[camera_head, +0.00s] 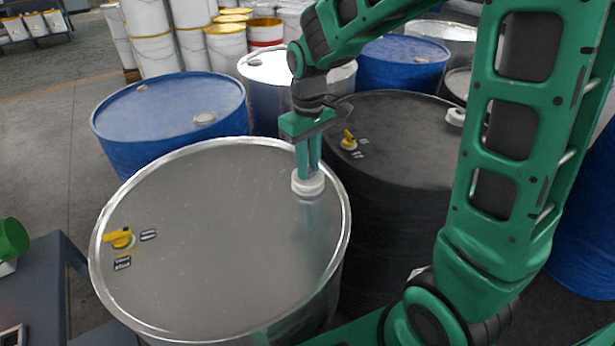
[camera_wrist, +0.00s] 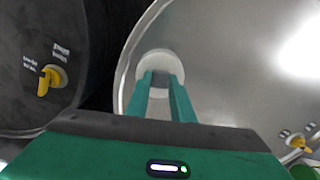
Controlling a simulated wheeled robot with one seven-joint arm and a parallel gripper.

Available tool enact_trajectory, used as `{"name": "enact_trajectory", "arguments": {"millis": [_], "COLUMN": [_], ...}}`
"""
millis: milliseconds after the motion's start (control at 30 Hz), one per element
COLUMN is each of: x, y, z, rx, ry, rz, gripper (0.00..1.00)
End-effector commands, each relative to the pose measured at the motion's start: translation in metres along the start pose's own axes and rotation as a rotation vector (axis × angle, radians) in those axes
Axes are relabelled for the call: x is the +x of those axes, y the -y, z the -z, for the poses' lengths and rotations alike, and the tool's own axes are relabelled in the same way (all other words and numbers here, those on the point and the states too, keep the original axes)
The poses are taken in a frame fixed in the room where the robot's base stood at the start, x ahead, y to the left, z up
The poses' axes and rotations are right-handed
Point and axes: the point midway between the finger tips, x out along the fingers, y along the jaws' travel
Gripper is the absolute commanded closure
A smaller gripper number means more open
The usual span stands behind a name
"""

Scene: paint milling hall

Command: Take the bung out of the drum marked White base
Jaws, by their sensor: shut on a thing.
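A silver steel drum (camera_head: 215,240) stands in front, its lid carrying two small dark labels too small to read surely, so I cannot confirm the White base marking. A white round bung (camera_head: 308,187) is at the right side of this lid, near the rim. My gripper (camera_head: 308,170) points down from above and is shut on the bung. In the wrist view the two green fingers (camera_wrist: 162,82) grip the bung (camera_wrist: 160,62) over the silver lid (camera_wrist: 225,70). The bung appears at lid level; I cannot tell whether it is seated or slightly raised. Its hole is hidden.
A yellow tap (camera_head: 118,238) sits on the lid's left side. A black drum (camera_head: 400,140) with its own yellow tap (camera_head: 348,140) stands close on the right. Blue drums (camera_head: 165,110) and (camera_head: 400,62) stand behind. A dark bench (camera_head: 40,285) is at lower left.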

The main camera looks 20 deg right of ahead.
Motion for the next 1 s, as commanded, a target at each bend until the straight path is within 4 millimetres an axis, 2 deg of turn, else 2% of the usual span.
{"name": "enact_trajectory", "arguments": {"millis": [233, 1000], "x": [0.000, -0.021], "y": [-0.004, -0.002], "z": [0.000, 0.001], "rx": [-0.298, -0.290], "ry": [0.001, -0.001], "rz": [-0.003, -0.002], "gripper": [0.97, 0.97]}}
